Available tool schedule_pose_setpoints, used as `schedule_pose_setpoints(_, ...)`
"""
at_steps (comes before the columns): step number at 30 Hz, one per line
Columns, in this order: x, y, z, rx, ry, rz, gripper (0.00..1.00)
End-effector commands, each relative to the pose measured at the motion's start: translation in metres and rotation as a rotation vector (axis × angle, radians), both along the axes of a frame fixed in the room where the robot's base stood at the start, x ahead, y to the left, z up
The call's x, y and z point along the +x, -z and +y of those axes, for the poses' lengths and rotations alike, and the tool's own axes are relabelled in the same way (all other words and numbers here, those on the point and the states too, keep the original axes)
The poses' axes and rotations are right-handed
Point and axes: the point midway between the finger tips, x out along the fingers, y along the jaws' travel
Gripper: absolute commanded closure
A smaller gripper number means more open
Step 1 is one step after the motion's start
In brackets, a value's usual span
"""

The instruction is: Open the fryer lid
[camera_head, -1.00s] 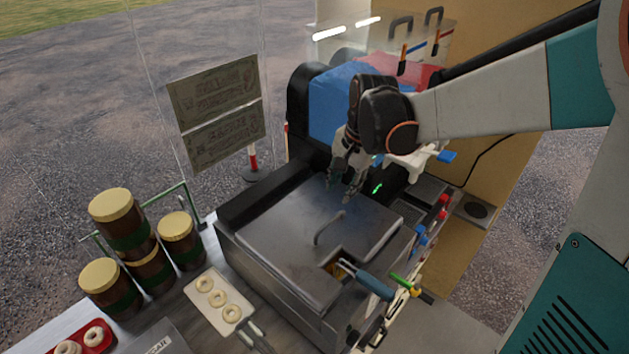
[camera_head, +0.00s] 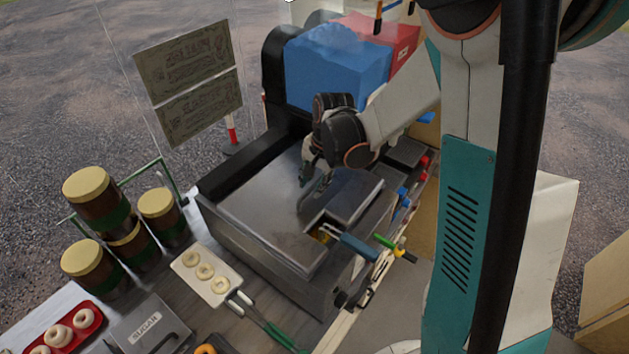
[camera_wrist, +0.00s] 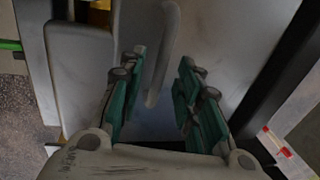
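The fryer lid (camera_head: 262,205) is a flat grey metal plate lying shut on the fryer (camera_head: 262,252), with a cut-out at its front corner. Its raised bar handle (camera_head: 306,198) shows partly behind my gripper in the head view. My gripper (camera_head: 312,180) is low over the lid, at the handle. In the wrist view the two green fingers of my gripper (camera_wrist: 160,88) are spread apart, and the lid handle (camera_wrist: 163,55) runs between them with a gap on each side. I cannot tell whether either finger touches it.
A blue-handled tool (camera_head: 350,243) sticks out of the lid's cut-out. A tray of doughnuts (camera_head: 190,258) and several gold-lidded jars (camera_head: 90,187) stand at left. Blue (camera_head: 335,65) and red (camera_head: 385,38) bulky objects stand behind. A clear panel with signs (camera_head: 190,90) is at back left.

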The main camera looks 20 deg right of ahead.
Motion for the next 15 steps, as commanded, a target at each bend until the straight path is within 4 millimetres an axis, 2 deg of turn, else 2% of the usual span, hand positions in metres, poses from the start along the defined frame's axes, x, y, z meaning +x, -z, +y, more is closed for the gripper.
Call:
schedule_pose_setpoints(5, -0.0001, -0.0001, 0.0001, 0.000, 0.000, 0.000, 0.69)
schedule_pose_setpoints(9, -0.0001, -0.0002, 0.0001, 0.000, 0.000, 0.000, 0.98)
schedule_pose_setpoints(15, -0.0001, -0.0003, 0.0001, 0.000, 0.000, 0.000, 1.00)
